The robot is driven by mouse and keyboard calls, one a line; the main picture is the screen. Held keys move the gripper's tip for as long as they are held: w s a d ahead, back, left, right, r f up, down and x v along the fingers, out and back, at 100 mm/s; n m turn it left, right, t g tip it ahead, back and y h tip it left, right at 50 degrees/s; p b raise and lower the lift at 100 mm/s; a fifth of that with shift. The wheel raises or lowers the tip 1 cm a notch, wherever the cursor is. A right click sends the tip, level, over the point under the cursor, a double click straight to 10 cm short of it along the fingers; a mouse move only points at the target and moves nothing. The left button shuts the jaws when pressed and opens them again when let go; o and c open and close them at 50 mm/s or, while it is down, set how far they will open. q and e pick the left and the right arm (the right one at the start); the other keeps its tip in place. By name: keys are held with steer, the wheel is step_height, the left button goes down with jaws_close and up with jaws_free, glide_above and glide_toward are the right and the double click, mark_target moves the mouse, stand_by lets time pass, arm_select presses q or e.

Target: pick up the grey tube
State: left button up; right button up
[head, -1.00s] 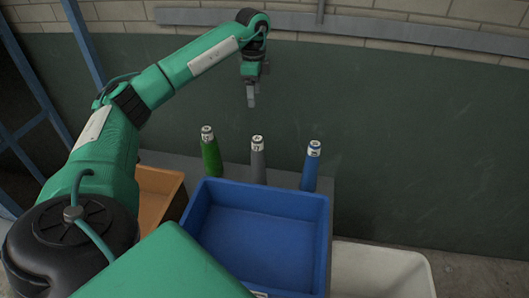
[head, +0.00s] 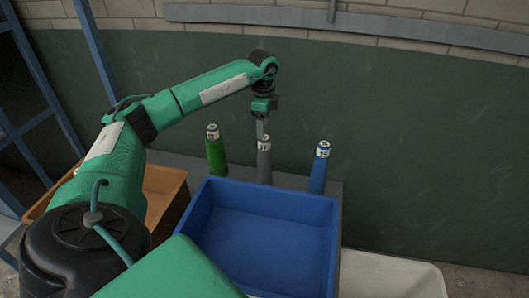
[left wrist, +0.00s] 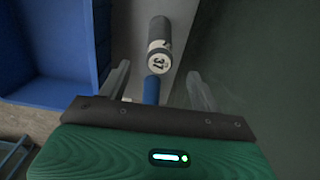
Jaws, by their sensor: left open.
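The grey tube (head: 264,168) stands upright behind the blue bin, between the green tube (head: 216,156) and the blue tube (head: 319,173). Its pale cap with dark digits shows in the left wrist view, where the grey tube (left wrist: 158,36) lies ahead of the fingers. My left gripper (head: 261,127) points down just above the grey tube's top. In the left wrist view my left gripper (left wrist: 157,72) is open and empty, one finger on each side of the tube's line. The blue tube is partly seen below the grey one there. My right gripper is not in view.
The empty blue bin (head: 262,200) stands in front of the tubes on a grey table (head: 338,205). An orange bin (head: 180,180) is at left, partly behind my arm. A white bin (head: 392,275) is low at right. A dark green wall panel (head: 430,150) rises behind.

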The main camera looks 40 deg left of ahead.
mark_target(264, 140)
arm_select(q)
steer(key=shift+f, duration=0.8)
step_height(264, 140, down, 5)
steer(key=shift+d+r+p, duration=0.1)
steer(key=shift+d+p, duration=0.05)
steer(key=shift+p, duration=0.7)
steer(key=shift+w+f, duration=0.1)
steer(key=shift+f, duration=0.2)
steer(key=shift+c, duration=0.7)
steer(key=c, duration=1.2)
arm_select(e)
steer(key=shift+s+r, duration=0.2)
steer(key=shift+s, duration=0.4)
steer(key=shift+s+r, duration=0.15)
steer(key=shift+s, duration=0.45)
arm_select(q)
steer(key=shift+r, duration=0.2)
